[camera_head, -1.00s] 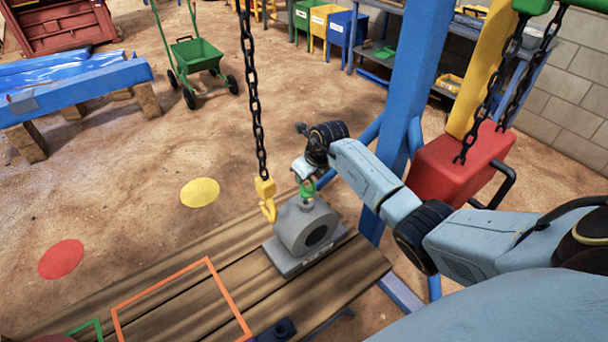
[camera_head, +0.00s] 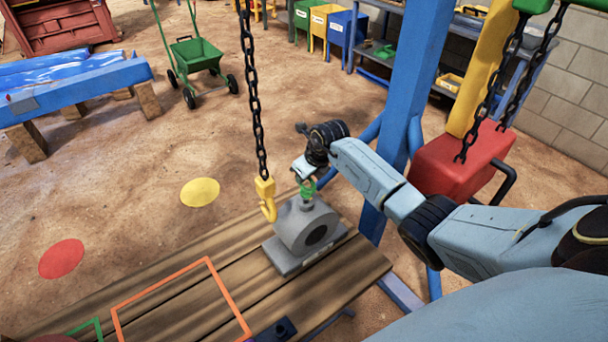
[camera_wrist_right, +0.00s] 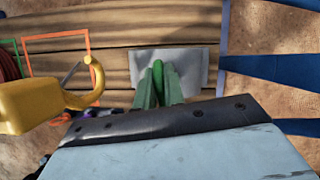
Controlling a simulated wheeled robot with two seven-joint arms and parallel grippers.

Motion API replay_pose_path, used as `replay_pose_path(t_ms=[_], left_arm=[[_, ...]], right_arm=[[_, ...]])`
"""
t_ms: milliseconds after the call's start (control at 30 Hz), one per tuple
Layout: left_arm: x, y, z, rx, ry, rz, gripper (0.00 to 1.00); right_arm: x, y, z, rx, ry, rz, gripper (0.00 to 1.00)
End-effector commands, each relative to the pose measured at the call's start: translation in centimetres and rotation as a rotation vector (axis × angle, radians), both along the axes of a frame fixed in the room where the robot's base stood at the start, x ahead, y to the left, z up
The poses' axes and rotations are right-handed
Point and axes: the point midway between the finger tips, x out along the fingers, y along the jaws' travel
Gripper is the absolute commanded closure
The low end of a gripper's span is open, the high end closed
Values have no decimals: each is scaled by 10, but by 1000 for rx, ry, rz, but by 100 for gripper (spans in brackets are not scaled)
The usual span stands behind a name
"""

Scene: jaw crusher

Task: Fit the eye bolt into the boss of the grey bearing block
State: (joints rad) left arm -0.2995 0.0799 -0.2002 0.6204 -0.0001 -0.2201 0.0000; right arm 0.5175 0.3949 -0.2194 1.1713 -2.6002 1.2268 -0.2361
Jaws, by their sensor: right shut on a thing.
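The grey bearing block (camera_head: 309,228) stands on its flat base plate on the wooden bench, with its bore facing the front right. Its boss (camera_head: 305,204) is on top. The green eye bolt (camera_head: 308,190) is upright right over the boss; I cannot tell how deep its shank sits in it. My right gripper (camera_head: 306,180) comes down from above and is shut on the eye bolt. In the right wrist view the eye bolt (camera_wrist_right: 158,78) is between the two green fingers, over the grey block. My left gripper is not in view.
A yellow hook (camera_head: 266,200) on a black chain hangs close to the left of the block; the hook (camera_wrist_right: 84,92) is also beside the gripper in the right wrist view. A blue post (camera_head: 408,110) and red weight (camera_head: 462,160) stand to the right. An orange frame (camera_head: 155,293) marks the bench.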

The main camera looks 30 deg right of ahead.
Motion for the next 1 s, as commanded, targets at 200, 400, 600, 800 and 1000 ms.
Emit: replay_pose_path(t_ms=[200, 400, 600, 800, 1000], left_arm=[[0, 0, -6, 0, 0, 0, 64], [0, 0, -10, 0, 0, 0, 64], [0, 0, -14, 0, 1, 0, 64], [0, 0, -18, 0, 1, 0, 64], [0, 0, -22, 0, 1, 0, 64]], right_arm=[[0, -1, -6, -1, -1, 0, 100], [0, -1, -11, -1, -1, 0, 100], [0, -1, -16, -1, -1, 0, 100], [0, -1, -21, -1, -1, 0, 100], [1, 0, -26, -1, -1, 0, 100]])
